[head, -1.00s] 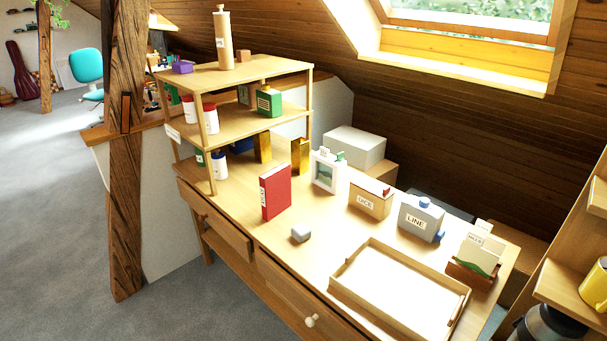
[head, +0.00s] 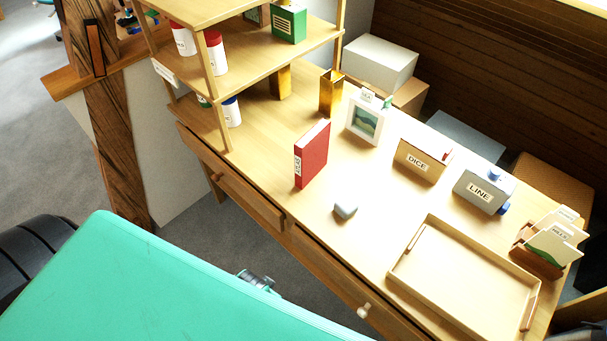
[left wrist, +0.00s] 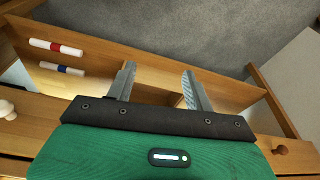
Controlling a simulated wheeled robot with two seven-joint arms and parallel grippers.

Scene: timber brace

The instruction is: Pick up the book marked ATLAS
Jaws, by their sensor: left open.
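The red book (head: 313,155) stands upright on the desk, left of the middle, in the head view. Its narrow spine faces me and carries a white label, too small to read surely. In the head view my teal arm fills the lower left, in front of the desk and well short of the book. The book is not in the left wrist view. My right gripper is in neither view.
A wooden tray (head: 455,318), a DICE box (head: 420,163), a LINE box (head: 482,190) and a picture frame (head: 366,120) stand farther right. A shelf unit (head: 218,130) rises on the left.

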